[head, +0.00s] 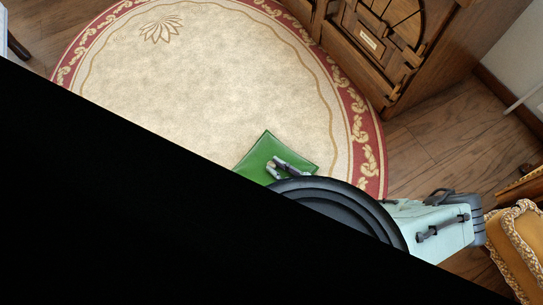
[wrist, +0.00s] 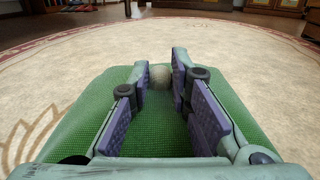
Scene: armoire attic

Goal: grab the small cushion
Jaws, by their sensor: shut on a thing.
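The small green cushion (head: 256,150) lies on the round rug, partly hidden by my gripper and arm in the head view. In the wrist view the woven green cushion (wrist: 78,118) spreads below and to both sides of the fingers. My gripper (head: 274,166) is over the cushion, its fingers at the fabric. In the wrist view my gripper (wrist: 161,74) has its purple-padded fingers apart, with cushion fabric between them, and is shut on the cushion. A small round pale patch shows between the fingertips; I cannot tell what it is.
The cream rug (head: 200,80) with a red border is clear around the cushion. A carved wooden armoire (head: 375,45) stands at the upper right. A yellow upholstered seat (head: 520,250) is at the lower right. Black covers much of the lower left of the head view.

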